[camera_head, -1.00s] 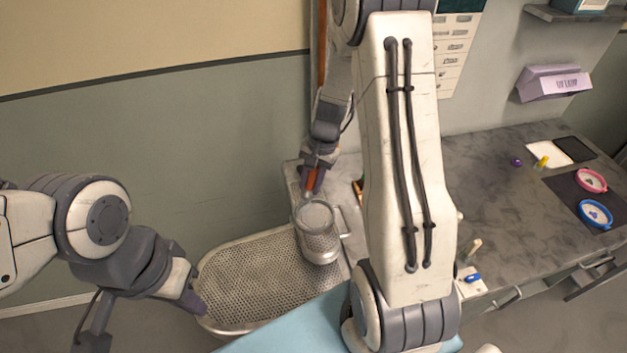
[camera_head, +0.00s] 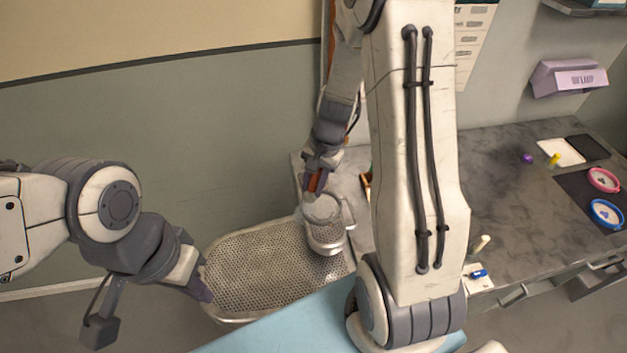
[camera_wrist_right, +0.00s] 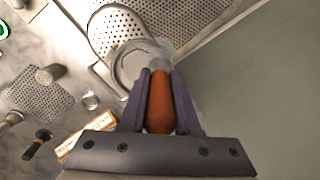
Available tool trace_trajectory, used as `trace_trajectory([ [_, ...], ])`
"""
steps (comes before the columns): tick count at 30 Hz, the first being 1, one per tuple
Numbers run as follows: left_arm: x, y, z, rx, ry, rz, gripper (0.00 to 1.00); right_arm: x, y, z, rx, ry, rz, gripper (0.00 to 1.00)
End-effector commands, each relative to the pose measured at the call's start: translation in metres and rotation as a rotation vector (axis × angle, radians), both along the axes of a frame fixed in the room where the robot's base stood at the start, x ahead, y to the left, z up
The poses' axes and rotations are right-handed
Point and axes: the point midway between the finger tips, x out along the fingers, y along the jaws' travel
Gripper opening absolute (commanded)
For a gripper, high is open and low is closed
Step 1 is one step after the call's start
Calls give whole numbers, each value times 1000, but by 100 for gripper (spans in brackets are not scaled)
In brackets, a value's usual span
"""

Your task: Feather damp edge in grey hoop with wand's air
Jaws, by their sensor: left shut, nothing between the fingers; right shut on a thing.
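My right gripper (camera_head: 316,184) is shut on an orange handle (camera_wrist_right: 160,103), likely the wand's. The handle points down at a perforated metal cup (camera_head: 326,237) with a round grey rim. In the right wrist view the cup (camera_wrist_right: 116,25) lies just past the fingers. A pale, blurred part beyond the handle overlaps its rim; I cannot tell whether it touches. My left gripper (camera_head: 203,290) is shut and empty beside the metal tray's left end. A pink hoop (camera_head: 603,180) and a blue hoop (camera_head: 606,213) lie at the far right.
A perforated metal tray (camera_head: 262,272) lies below the cup. A light blue surface (camera_head: 285,328) is in front. The grey counter (camera_head: 505,220) holds a purple knob (camera_head: 526,158), a yellow piece (camera_head: 554,160) and a blue item (camera_head: 478,273). My right arm hides the counter's middle.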

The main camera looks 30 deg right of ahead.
Motion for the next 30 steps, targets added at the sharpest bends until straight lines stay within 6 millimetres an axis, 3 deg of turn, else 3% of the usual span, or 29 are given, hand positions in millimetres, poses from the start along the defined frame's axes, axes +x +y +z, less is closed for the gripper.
trace_trajectory([
  [30,0,0,-10,0,0,0,0,-31,-7,0,-1,-2,-2,0],
])
